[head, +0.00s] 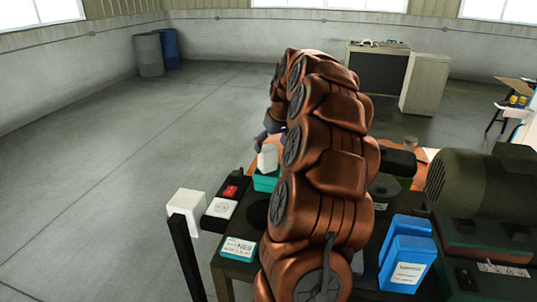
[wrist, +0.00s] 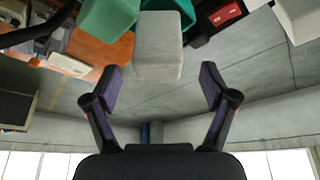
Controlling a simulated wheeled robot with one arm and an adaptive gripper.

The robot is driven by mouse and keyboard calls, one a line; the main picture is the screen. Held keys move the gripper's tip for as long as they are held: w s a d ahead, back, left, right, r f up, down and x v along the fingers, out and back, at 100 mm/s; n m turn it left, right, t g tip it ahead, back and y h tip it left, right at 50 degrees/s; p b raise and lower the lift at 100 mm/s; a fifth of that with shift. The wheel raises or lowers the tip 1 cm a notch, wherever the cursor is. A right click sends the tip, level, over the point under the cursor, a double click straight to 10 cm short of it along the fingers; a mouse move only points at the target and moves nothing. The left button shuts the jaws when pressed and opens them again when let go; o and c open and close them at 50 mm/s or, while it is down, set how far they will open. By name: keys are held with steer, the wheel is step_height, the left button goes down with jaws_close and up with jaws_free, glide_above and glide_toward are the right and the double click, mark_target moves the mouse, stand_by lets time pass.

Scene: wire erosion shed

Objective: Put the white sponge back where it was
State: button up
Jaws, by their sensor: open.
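The white sponge (head: 267,158) is a pale block that shows just above a teal container (head: 265,183), left of my arm in the head view. In the wrist view, the sponge (wrist: 158,45) is centred beyond my fingertips, against teal surfaces (wrist: 108,14). Whether it rests on or in the container I cannot tell. My gripper (wrist: 162,76) is open, with one finger to each side of the sponge's line and a visible gap to both. In the head view my arm hides most of the gripper and part of the bench.
A white block on a black post (head: 187,203) stands at the bench's left. Near it are a black box with a red switch (head: 231,191) and a label card (head: 238,249). Blue bins (head: 408,258) and a green motor (head: 485,185) are at right. The left floor is clear.

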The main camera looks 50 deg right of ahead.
steer(key=b+v, duration=0.2)
steer(key=v, duration=0.6)
steer(key=shift+r, duration=0.2)
steer(key=shift+a, duration=0.1)
steer(key=s+a+f+n+g+y, duration=0.1)
steer(key=s+a+f+n, duration=0.15)
steer(key=a, duration=1.15)
steer(key=s+a+f+n+g+y, duration=0.1)
steer(key=s+a+f+g, duration=0.15)
steer(key=a, duration=1.25)
steer(key=s+a+f+g, duration=0.1)
steer(key=s+a+f, duration=0.5)
steer(key=s, duration=0.4)
steer(key=s+a+f+g, duration=0.1)
steer(key=s+a+f, duration=0.5)
steer(key=s, duration=0.5)
steer(key=shift+g+h, duration=0.3)
steer(key=shift+g, duration=0.05)
steer(key=shift+f, duration=0.15)
